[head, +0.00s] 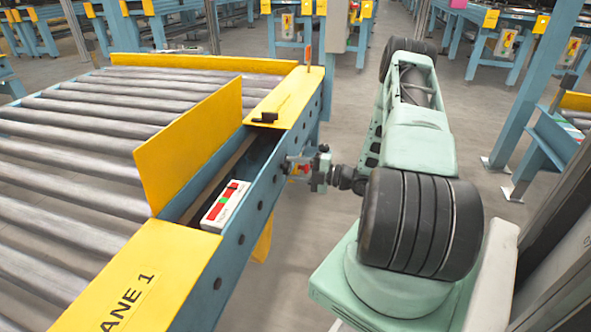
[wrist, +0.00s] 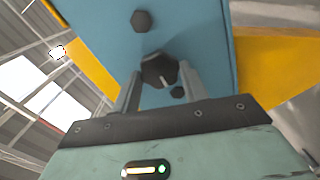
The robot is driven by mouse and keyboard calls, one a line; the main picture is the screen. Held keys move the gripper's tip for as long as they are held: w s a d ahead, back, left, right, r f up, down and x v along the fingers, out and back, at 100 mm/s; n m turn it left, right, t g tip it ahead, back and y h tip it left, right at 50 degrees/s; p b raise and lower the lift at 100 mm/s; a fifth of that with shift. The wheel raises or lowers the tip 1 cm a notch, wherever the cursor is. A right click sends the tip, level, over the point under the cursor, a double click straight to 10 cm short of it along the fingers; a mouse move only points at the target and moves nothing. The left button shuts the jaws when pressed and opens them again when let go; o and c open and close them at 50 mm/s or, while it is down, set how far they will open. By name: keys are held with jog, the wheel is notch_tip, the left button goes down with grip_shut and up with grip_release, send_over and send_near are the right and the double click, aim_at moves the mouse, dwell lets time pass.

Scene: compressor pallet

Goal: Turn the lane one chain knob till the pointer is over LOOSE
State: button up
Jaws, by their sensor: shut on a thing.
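My gripper (head: 300,165) is at the blue side rail of the lane, pointing left at it. In the wrist view my gripper (wrist: 160,88) has its two fingers on either side of a dark faceted knob (wrist: 156,68) with a pale line on its face, and it is shut on it. In the head view the gripper hides the knob.
A yellow plate (head: 135,285) marked "ANE 1" covers the near rail. A yellow upright guard (head: 188,140) stands beside the rollers (head: 70,165). A dark bolt head (wrist: 141,20) shows above the knob in the wrist view.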

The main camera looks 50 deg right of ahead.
jog(key=shift+d, duration=0.1)
jog(key=o, duration=1)
jog(key=p+v, duration=0.4)
jog(key=v, duration=1.3)
jog(key=shift+s, duration=0.25)
